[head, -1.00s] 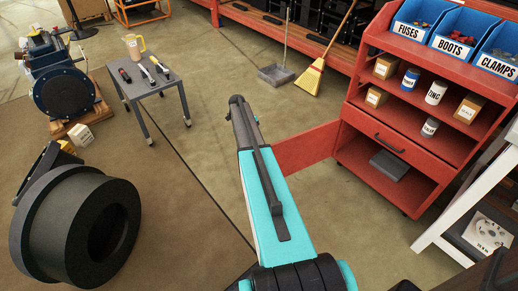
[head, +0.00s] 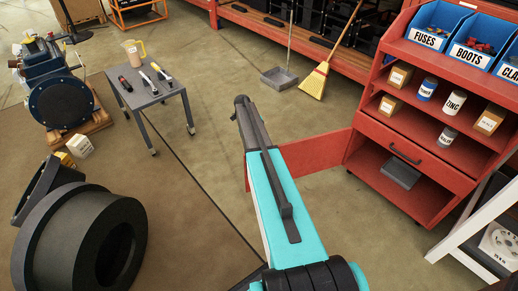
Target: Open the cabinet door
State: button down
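A red cabinet (head: 452,182) with open shelves above and a drawer stands at the right in the head view. Its lower compartment is open to view. The red door panel (head: 320,157) stands swung out to the left from the compartment's left side. My turquoise and dark arm crosses in front of the door, and a thin strip of red shows just left of the arm. My gripper cannot be made out; the arm hides the area behind it. Whether anything touches the door or its handle is not visible.
A grey box (head: 400,170) lies in the lower compartment. A small grey table (head: 150,92) with tools and a mug stands at left. A large dark ring (head: 60,240) lies at lower left. A white-framed stand (head: 450,243) is at right. The floor between is clear.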

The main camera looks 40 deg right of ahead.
jog(key=shift+s+d, duration=0.2)
jog(key=shift+d, duration=0.3)
jog(key=c, duration=1.8)
grip_release()
jog(key=shift+c, duration=0.2)
jog(key=shift+a, duration=0.1)
jog(key=shift+w+a, duration=0.1)
jog(key=p+v, duration=0.1)
jog(key=v, duration=1.2)
jog(key=shift+r+p, duration=0.35)
jog(key=shift+r, duration=0.05)
jog(key=shift+w, duration=0.15)
